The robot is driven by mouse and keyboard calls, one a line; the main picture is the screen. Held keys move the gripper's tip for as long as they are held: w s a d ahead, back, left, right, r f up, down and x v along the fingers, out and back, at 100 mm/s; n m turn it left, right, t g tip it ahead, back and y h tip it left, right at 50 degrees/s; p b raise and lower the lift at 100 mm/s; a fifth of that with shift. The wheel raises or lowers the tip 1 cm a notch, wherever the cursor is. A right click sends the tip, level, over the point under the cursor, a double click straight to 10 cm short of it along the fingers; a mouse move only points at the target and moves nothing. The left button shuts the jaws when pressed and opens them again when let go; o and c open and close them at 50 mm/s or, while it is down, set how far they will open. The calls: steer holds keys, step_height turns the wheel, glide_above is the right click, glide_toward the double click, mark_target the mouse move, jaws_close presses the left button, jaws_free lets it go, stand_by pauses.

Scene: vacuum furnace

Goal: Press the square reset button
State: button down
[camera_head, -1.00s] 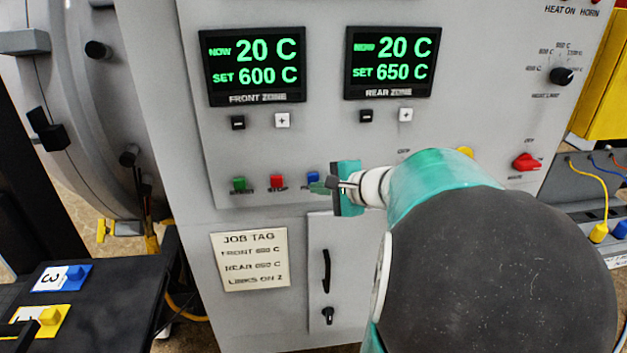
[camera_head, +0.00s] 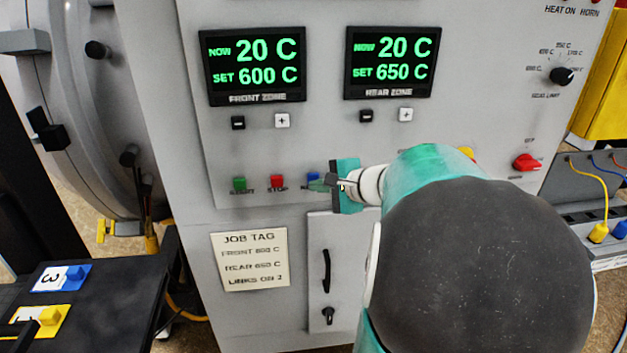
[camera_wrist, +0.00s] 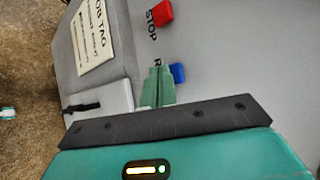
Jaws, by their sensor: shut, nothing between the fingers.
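The blue square button (camera_head: 313,179) sits at the right end of a row on the grey panel, partly hidden by my fingertips in the head view. Its label is mostly covered; an "R" shows beside it in the wrist view. The blue button (camera_wrist: 177,73) also shows there, just right of the fingertips. My gripper (camera_head: 322,186) is shut and empty, its fingers pointing left along the panel at the blue button's lower edge. The closed green fingers (camera_wrist: 158,86) show in the wrist view. I cannot tell whether they touch the button or panel.
Left of it are the red STOP button (camera_head: 278,182) and green START button (camera_head: 239,184). Above are the front display (camera_head: 253,65) and rear display (camera_head: 389,62). Below are the job tag (camera_head: 250,260) and a door handle (camera_head: 326,270). A black table (camera_head: 110,310) stands at lower left.

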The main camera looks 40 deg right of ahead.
steer(key=shift+w+d, duration=0.3)
steer(key=shift+w, duration=0.05)
stand_by(0.9)
steer(key=shift+s+a, duration=0.5)
steer(key=shift+s, duration=0.2)
steer(key=s+a, duration=0.2)
steer(key=s, duration=0.2)
steer(key=shift+s+a, duration=0.1)
steer(key=shift+a, duration=0.3)
steer(key=shift+a, duration=0.15)
stand_by(0.8)
